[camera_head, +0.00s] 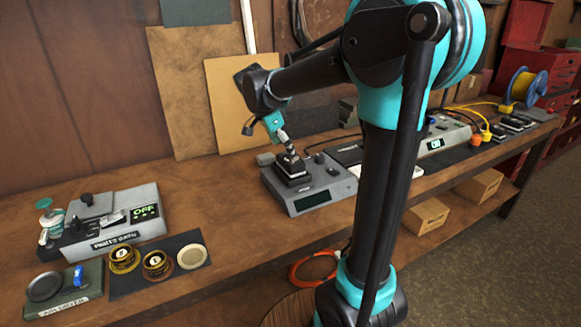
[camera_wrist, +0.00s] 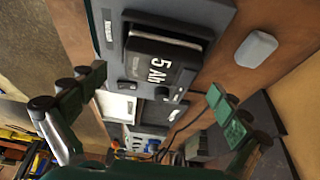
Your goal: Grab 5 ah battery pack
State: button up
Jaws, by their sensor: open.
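The battery pack (camera_wrist: 154,62), black with white "5 Ah" lettering, sits in a grey bench unit (camera_wrist: 204,18) in the wrist view. In the head view the dark pack (camera_head: 291,168) shows on top of the left end of the grey unit (camera_head: 328,186). My gripper (camera_wrist: 157,92) is open, with one finger on the left and one on the right of the wrist view. The pack lies between and beyond the fingertips, and no finger appears to touch it. In the head view my gripper (camera_head: 287,146) is just above the pack, pointing down.
More devices and a cable spool (camera_head: 527,87) are at the right. A pale block (camera_wrist: 254,48) lies beside the unit.

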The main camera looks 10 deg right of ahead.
jog(key=shift+x, duration=2.65)
jog(key=shift+w+r, duration=0.1)
jog(key=shift+w, duration=0.1)
jog(key=shift+c, duration=0.5)
jog(key=c, duration=1.4)
jog(key=shift+r, duration=0.1)
